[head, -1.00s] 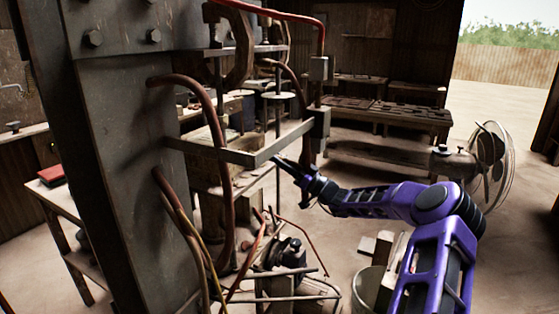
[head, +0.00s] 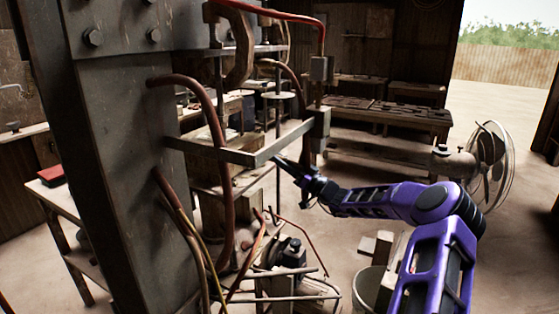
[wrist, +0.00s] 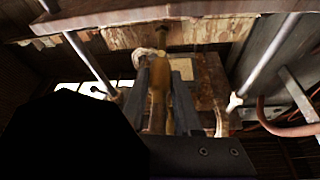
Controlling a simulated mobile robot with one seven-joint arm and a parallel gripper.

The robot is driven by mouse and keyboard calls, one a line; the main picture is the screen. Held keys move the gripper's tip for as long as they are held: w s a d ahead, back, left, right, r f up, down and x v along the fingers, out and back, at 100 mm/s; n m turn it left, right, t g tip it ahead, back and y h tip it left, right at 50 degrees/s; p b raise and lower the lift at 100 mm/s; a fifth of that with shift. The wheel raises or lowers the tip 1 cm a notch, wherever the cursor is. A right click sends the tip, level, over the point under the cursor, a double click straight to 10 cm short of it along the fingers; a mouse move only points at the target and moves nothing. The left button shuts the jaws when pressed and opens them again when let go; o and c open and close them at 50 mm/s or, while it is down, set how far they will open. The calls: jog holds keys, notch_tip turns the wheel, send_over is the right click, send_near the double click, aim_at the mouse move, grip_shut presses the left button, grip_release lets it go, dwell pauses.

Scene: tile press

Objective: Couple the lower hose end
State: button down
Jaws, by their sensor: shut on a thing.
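In the wrist view, a yellow-brown hose end (wrist: 159,85) stands upright between the two fingers of my gripper (wrist: 163,75), which is shut on it. I cannot tell whether the two touch or are joined. In the head view my gripper (head: 280,163) is at the front right edge of the press frame (head: 258,157), just under its bar. The held hose end is too small and dark to make out there.
Bright steel rods (wrist: 267,58) flank my gripper in the wrist view. A thick steel column (head: 125,150) with brown hoses (head: 215,115) stands at left. A pump (head: 292,255) and pipes are below, with a bucket (head: 369,290) beside them. A fan (head: 490,155) stands on open floor at right.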

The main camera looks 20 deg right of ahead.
jog(key=w+a+b, duration=0.2)
jog(key=shift+w+r+b, duration=0.1)
jog(key=shift+w+b, duration=0.2)
jog(key=shift+b, duration=0.05)
jog(key=c, duration=0.6)
grip_release()
jog(key=shift+w+a, duration=0.1)
jog(key=shift+a, duration=0.05)
jog(key=b+v, duration=0.1)
jog(key=v, duration=1.6)
jog(key=shift+d, duration=0.2)
jog(key=shift+s, duration=0.25)
